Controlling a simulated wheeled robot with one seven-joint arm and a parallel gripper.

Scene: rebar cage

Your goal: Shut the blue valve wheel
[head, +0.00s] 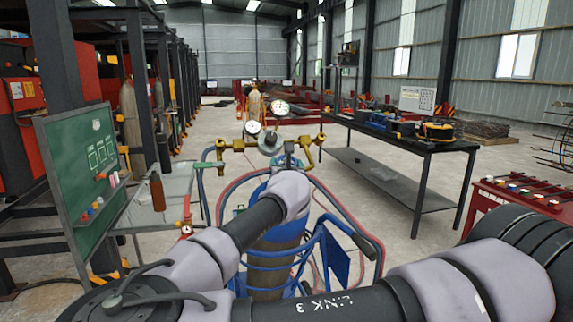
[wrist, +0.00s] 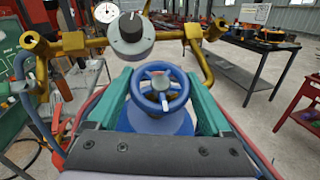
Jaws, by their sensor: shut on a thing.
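The blue valve wheel (wrist: 160,105) sits in the middle of the wrist view, on top of a blue gas cylinder (head: 278,237). My gripper (wrist: 159,80) has one green finger on each side of the wheel and is shut on its rim. In the head view my arm hides most of the gripper and the wheel. Brass regulator fittings with a grey knob (wrist: 131,32) stand just beyond the wheel. The cylinder is upright on a blue cart.
Round gauges (head: 280,107) and brass pipework rise close behind the wheel. Red and blue hoses (head: 345,213) loop around the cylinder. A green board (head: 85,185) stands at left, and a dark workbench (head: 405,140) with tools at right. Open floor lies between.

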